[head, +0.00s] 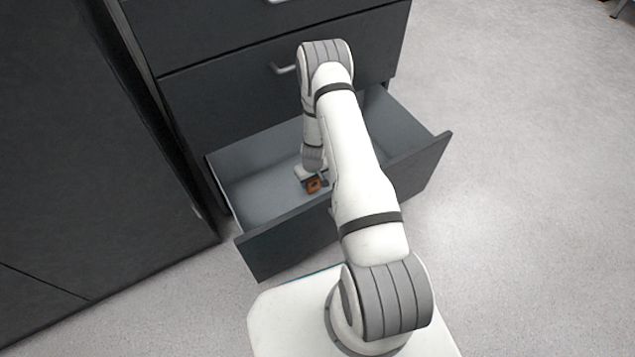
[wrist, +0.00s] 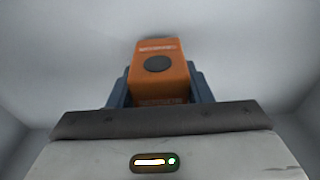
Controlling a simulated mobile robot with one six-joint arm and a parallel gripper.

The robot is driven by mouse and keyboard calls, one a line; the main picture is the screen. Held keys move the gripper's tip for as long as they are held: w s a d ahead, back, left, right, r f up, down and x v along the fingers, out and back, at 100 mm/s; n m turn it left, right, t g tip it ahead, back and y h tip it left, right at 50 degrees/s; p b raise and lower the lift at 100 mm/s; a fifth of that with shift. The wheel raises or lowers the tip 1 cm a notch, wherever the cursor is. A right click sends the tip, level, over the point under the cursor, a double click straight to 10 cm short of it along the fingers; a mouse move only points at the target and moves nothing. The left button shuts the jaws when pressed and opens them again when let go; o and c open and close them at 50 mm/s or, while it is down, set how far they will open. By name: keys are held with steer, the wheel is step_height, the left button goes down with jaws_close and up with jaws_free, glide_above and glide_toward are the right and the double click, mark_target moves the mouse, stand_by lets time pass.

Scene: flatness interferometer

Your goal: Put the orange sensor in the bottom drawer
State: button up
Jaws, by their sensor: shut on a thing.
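The orange sensor (wrist: 160,75) is a small orange block with a dark round spot on its face. It sits between the jaws of my gripper (wrist: 158,88), which is shut on it. In the head view the sensor (head: 313,185) shows at the end of my arm, within the outline of the open bottom drawer (head: 262,190). The drawer's grey inside surrounds the sensor in the wrist view. I cannot tell whether the sensor touches the drawer floor. My arm hides part of the drawer's middle and front.
The dark cabinet's upper drawer (head: 225,95) is shut above the open one, with a handle (head: 284,69). A tall dark cabinet (head: 90,130) stands close on the left. The pale floor (head: 520,200) at the right is clear.

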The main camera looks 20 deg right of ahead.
steer(key=shift+f, duration=0.75)
steer(key=shift+f+b, duration=0.25)
steer(key=shift+b, duration=0.15)
steer(key=o, duration=1.1)
steer(key=shift+r, duration=0.2)
